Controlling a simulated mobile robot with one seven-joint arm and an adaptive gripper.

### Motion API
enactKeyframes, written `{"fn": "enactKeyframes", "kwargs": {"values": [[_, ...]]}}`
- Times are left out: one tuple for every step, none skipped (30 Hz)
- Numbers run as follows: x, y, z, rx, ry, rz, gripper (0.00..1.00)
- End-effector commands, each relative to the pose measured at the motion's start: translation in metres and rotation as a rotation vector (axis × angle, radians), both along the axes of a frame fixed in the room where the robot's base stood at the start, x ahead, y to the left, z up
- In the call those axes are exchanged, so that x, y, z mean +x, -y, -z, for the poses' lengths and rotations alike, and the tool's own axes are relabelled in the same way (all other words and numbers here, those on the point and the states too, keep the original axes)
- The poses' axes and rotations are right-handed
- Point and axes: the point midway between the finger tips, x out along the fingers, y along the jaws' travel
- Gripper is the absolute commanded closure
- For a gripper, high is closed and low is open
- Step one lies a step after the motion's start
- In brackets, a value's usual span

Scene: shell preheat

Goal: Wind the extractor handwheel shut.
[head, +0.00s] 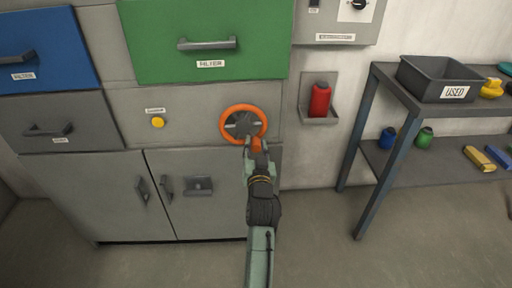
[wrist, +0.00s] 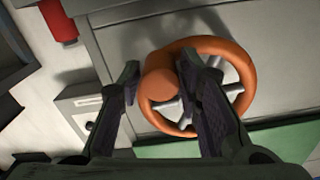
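The extractor handwheel (head: 263,112) is an orange ring with grey spokes on the grey cabinet front, below the green drawer. In the wrist view the handwheel (wrist: 247,70) fills the upper middle. Its orange knob (wrist: 158,85) stands out from the rim, at the lower side of the wheel in the head view. My gripper (wrist: 158,75) has one dark finger on each side of the knob, and both fingertips appear to touch it. In the head view my gripper (head: 256,146) reaches up to the wheel's lower rim and partly hides the knob.
A yellow button (head: 157,122) is left of the wheel. A red bottle (head: 320,100) sits in a wall holder to the right. A shelf table (head: 392,95) with a dark USED bin (head: 425,82) stands farther right. The green drawer (head: 150,45) is above. The floor in front is clear.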

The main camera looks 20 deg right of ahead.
Motion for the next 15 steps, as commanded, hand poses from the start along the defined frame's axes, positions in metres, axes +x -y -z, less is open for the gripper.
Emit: {"fn": "enactKeyframes", "kwargs": {"values": [[-0.0001, 0.0000, 0.0000, 0.000, 0.000, 0.000, 0.74], [-0.0001, 0.0000, 0.0000, 0.000, 0.000, 0.000, 0.76], [-0.0001, 0.0000, 0.0000, 0.000, 0.000, 0.000, 0.78], [-0.0001, 0.0000, 0.0000, 0.000, 0.000, 0.000, 0.80], [-0.0001, 0.0000, 0.0000, 0.000, 0.000, 0.000, 0.82], [-0.0001, 0.0000, 0.0000, 0.000, 0.000, 0.000, 0.85], [-0.0001, 0.0000, 0.0000, 0.000, 0.000, 0.000, 0.87], [-0.0001, 0.0000, 0.0000, 0.000, 0.000, 0.000, 0.89], [-0.0002, -0.0001, 0.0000, 0.000, 0.000, 0.000, 0.92], [-0.0002, -0.0001, 0.0000, 0.000, 0.000, 0.000, 0.94], [-0.0002, -0.0001, 0.0000, 0.000, 0.000, 0.000, 0.96], [-0.0002, -0.0001, 0.0000, 0.000, 0.000, 0.000, 0.98], [-0.0002, -0.0001, 0.0000, 0.000, 0.000, 0.000, 1.00], [-0.0002, -0.0001, 0.0000, 0.000, 0.000, 0.000, 1.00], [-0.0002, -0.0001, 0.0000, 0.000, 0.000, 0.000, 1.00]]}}
